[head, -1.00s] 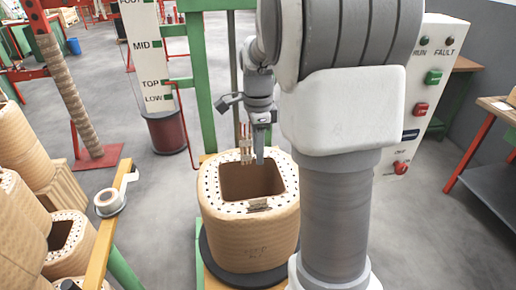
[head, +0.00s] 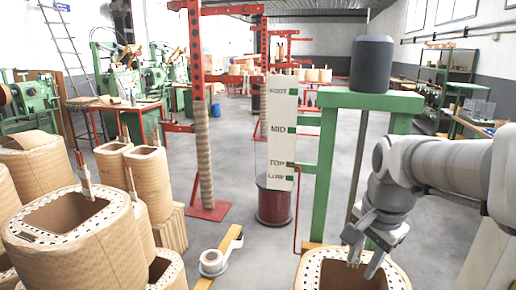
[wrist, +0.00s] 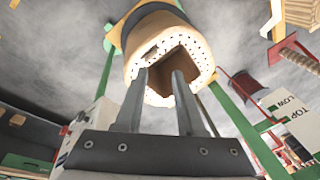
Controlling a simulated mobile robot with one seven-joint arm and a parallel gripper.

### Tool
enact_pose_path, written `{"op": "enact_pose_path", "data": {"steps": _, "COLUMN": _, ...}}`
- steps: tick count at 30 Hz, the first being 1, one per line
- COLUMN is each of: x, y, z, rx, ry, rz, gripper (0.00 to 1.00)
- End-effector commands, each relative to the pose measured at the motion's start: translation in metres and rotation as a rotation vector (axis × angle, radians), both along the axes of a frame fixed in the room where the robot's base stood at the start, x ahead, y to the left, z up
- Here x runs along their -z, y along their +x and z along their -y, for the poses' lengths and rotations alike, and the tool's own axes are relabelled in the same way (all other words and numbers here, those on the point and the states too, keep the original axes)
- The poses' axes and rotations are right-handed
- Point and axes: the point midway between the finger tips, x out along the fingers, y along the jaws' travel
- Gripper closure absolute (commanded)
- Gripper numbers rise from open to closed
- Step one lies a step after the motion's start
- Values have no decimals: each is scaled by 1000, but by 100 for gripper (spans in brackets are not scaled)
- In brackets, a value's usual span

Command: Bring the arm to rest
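My gripper (head: 364,258) hangs at the lower right of the head view, above the near coil. Its two grey fingers are apart with nothing between them, as the wrist view also shows (wrist: 160,74). The tan square-holed coil (head: 320,272) stands below the fingers, cut off by the bottom edge of the head view. In the wrist view, the coil (wrist: 152,32) lies beyond the fingertips with its opening facing me. The fingers look clear of it, but the fingertips overlap its rim in the picture.
A green frame (head: 327,170) carrying a dark cylinder (head: 372,64) stands close behind the coil. A white marked board (head: 281,130) and a red spool (head: 273,205) are left of it. Several coils (head: 75,240) crowd the left. A tape roll (head: 212,262) lies on a yellow beam.

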Motion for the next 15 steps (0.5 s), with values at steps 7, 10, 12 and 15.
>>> {"op": "enact_pose_path", "data": {"steps": 7, "x": -27, "y": -57, "z": -33, "rx": -480, "ry": -140, "rz": 130, "gripper": 62}}
{"op": "enact_pose_path", "data": {"steps": 10, "x": -31, "y": -77, "z": -42, "rx": -655, "ry": -208, "rz": 174, "gripper": 62}}
{"op": "enact_pose_path", "data": {"steps": 12, "x": -31, "y": -88, "z": -47, "rx": -762, "ry": -252, "rz": 198, "gripper": 62}}
{"op": "enact_pose_path", "data": {"steps": 15, "x": -31, "y": -100, "z": -52, "rx": -876, "ry": -305, "rz": 224, "gripper": 62}}
